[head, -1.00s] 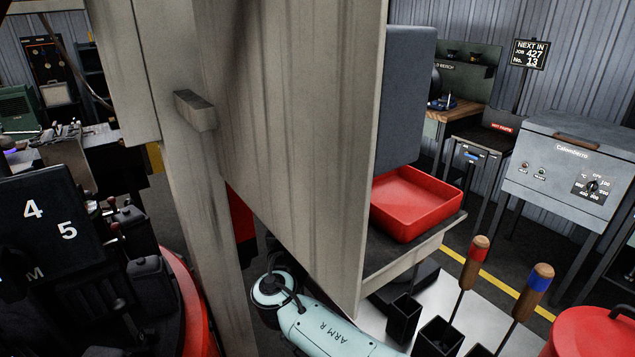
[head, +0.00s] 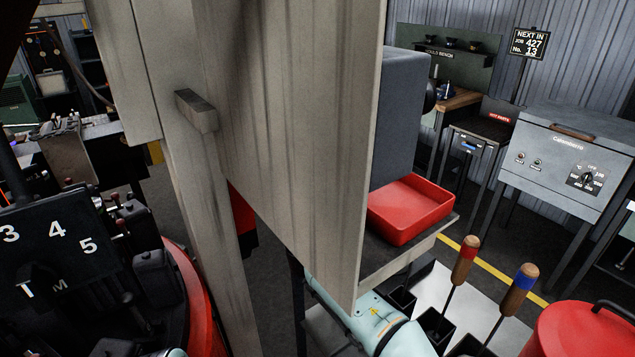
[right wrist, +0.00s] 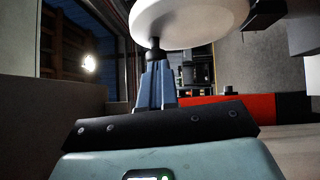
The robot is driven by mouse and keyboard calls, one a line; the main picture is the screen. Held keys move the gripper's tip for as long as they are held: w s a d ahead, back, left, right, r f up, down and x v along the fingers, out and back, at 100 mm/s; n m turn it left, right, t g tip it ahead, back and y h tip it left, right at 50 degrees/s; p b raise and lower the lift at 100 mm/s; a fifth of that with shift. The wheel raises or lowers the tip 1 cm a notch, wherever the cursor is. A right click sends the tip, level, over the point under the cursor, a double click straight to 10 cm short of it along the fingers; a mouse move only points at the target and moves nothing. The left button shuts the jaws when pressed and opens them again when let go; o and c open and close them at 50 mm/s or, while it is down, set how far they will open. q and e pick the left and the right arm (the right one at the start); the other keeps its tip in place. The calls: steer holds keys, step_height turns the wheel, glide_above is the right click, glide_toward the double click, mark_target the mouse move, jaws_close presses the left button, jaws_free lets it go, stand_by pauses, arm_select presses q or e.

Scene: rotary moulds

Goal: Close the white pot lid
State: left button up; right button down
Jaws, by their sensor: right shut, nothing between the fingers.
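A round white disc-like thing (right wrist: 190,22) shows at the top of the right wrist view; it looks like the white pot lid, though its upper part is cut off by the frame. My right gripper (right wrist: 154,50) is shut and empty, its blue-grey fingers pointing up at the underside of the disc. The dark fingertips are at its lower left edge; I cannot tell whether they touch it. In the head view only my right arm's teal link shows, and no white pot is visible. My left gripper is not in view.
A large beige panel (head: 280,110) blocks the middle of the head view. Right of it are a red tray (head: 410,210), wooden-handled tools (head: 515,290), a red lidded container (head: 585,335) and a grey oven (head: 565,160). A black numbered plate (head: 55,240) stands at left.

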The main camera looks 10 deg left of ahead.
steer(key=shift+r, duration=0.1)
arm_select(q)
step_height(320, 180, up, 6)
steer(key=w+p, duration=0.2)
steer(key=p, duration=0.4)
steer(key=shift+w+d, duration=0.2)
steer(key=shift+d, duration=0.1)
arm_select(e)
steer(key=w+d+f+m+g, duration=0.1)
steer(key=w+d, duration=1)
steer(key=shift+f, duration=0.25)
